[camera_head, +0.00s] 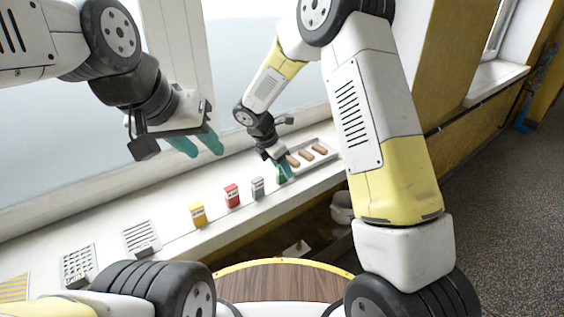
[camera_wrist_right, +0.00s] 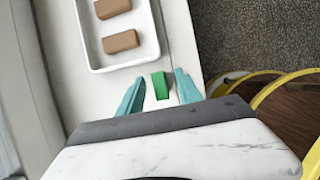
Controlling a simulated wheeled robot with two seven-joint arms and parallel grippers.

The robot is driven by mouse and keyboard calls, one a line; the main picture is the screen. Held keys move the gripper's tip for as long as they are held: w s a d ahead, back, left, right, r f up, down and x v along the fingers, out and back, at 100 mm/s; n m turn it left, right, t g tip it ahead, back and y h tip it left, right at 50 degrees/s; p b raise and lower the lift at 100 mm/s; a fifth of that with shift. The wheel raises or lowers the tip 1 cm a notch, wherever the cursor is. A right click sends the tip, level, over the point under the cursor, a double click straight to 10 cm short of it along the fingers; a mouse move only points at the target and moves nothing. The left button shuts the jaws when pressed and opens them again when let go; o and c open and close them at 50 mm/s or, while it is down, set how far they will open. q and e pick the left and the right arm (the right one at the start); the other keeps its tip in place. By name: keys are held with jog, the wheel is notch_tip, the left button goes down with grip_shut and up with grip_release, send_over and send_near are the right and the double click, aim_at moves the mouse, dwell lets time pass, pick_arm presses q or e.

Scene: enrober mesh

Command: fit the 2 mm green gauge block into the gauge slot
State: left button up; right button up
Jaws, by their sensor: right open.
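The green gauge block (camera_wrist_right: 160,86) lies between the two teal fingers of my right gripper (camera_wrist_right: 157,88) in the right wrist view. A gap shows on each side of the block, so the fingers are open around it. In the head view the right gripper (camera_head: 279,170) points down at the window sill, partly covering the green block (camera_head: 283,175). My left gripper (camera_head: 200,147) is raised above the sill further left, its teal fingers apart and empty. I cannot make out the gauge slot for certain.
Grey (camera_head: 257,188), red (camera_head: 232,195) and yellow (camera_head: 197,214) blocks stand in a row on the sill. A white tray (camera_wrist_right: 93,65) with brown bars (camera_wrist_right: 121,41) is close beside the green block.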

grip_shut()
dwell(0.4)
